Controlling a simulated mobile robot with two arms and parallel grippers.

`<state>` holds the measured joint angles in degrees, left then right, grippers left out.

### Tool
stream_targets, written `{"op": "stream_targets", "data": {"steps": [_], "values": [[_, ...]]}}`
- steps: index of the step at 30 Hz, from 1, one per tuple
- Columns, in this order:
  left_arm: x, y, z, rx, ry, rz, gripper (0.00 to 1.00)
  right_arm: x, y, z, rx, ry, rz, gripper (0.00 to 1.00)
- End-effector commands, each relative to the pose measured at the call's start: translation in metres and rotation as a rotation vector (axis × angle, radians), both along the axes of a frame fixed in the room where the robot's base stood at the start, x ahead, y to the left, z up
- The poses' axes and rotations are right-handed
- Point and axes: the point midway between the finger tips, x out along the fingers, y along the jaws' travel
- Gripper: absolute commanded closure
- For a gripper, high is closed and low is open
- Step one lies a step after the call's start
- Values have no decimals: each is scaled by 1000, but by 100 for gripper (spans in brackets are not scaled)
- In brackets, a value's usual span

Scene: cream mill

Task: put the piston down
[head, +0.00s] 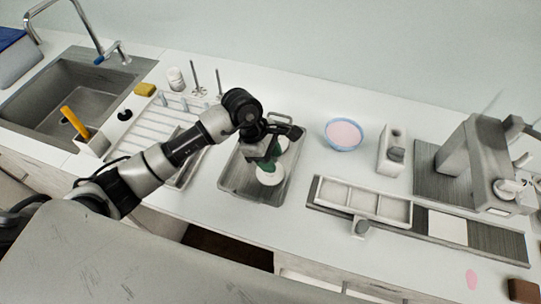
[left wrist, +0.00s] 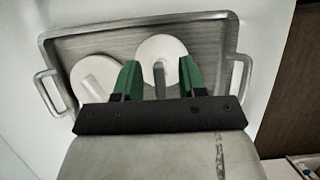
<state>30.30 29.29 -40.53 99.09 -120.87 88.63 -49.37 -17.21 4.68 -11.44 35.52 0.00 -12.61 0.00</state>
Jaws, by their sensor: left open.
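A grey metal tray (head: 226,181) with a handle at each end stands on the counter, also in the left wrist view (left wrist: 60,47). Two white discs lie in it. One disc (left wrist: 160,50) has a grey stem and looks like the piston. The other disc (left wrist: 95,72) has a pale bar on top. My left gripper (head: 270,163) is over the tray, pointing down. Its green fingers (left wrist: 158,80) are open, one each side of the stem, with gaps showing.
A sink (head: 75,85) and drying rack (head: 150,135) are on the left. Right of the tray are a blue-rimmed bowl (head: 343,134), a white holder (head: 391,152), a long dark board with a sectioned white tray (head: 362,203), and a grey machine (head: 465,150).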

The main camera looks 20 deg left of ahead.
Motion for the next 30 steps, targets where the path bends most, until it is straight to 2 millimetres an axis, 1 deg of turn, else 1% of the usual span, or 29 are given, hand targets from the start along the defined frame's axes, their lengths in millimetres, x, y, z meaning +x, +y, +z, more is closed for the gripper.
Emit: {"op": "stream_targets", "data": {"steps": [5,12,15,18,24,30], "values": [[2,11,22,2,-7,0,59,0,0,-12,0,0,-1,57],[2,31,70,3,-7,1,59,0,0,-29,0,0,-1,57],[2,37,87,1,-6,0,59,0,0,-34,0,0,-1,57],[3,42,100,1,-4,2,59,0,0,-37,0,0,-1,57],[2,46,111,0,-1,-1,59,0,0,-39,0,0,-1,57],[2,46,112,0,-1,0,59,0,1,-38,1,-1,-1,57]]}}
